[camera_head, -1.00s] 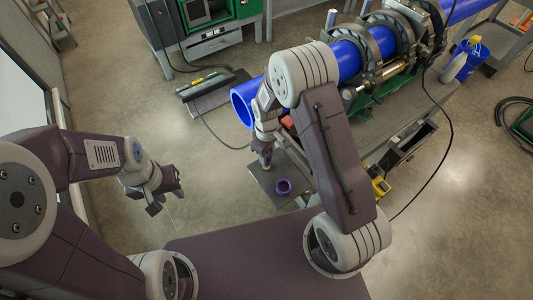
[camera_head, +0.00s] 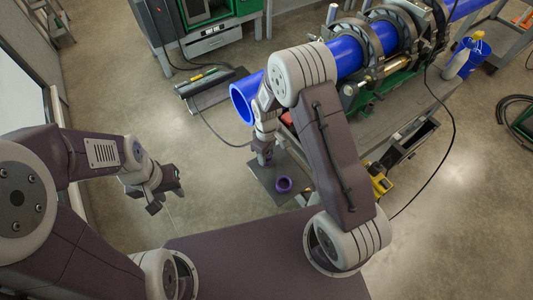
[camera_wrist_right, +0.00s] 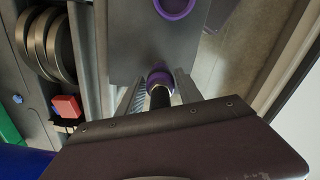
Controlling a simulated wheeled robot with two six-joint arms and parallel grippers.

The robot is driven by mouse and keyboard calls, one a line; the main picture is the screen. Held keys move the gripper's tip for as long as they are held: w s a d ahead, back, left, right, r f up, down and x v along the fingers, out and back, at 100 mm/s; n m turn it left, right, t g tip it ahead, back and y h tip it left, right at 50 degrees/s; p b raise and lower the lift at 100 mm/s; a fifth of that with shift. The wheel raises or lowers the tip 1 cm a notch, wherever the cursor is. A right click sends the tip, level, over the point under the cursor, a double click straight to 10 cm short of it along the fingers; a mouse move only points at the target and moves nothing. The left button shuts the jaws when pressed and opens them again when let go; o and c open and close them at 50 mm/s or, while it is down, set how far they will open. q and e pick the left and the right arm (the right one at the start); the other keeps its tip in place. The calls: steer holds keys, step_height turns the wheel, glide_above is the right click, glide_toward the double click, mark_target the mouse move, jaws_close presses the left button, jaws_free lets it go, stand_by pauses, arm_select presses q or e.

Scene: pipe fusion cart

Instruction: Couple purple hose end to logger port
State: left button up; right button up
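My right gripper (camera_head: 265,158) is above the dark plate (camera_head: 262,180) beside the blue pipe's near end. In the right wrist view its two fingers (camera_wrist_right: 159,98) stand on either side of the purple-collared hose end (camera_wrist_right: 160,78) and appear closed on it; a black part shows below the collar. A purple ring (camera_head: 283,184), which looks like the logger port, lies on the plate to the right of and nearer than the gripper. It also shows at the top of the wrist view (camera_wrist_right: 174,6), apart from the hose end. My left gripper (camera_head: 166,195) is open and empty over the floor.
A large blue pipe (camera_head: 243,100) sits in the clamps of the fusion cart (camera_head: 395,105). A yellow tool (camera_head: 380,182) and a blue bucket (camera_head: 468,62) are to the right. A dark cable runs from the left-hand unit (camera_head: 205,82) towards my right gripper.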

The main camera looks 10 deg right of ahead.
steer(key=shift+o, duration=0.7)
steer(key=shift+r, duration=0.1)
step_height(320, 180, up, 9)
steer(key=shift+b, duration=0.6)
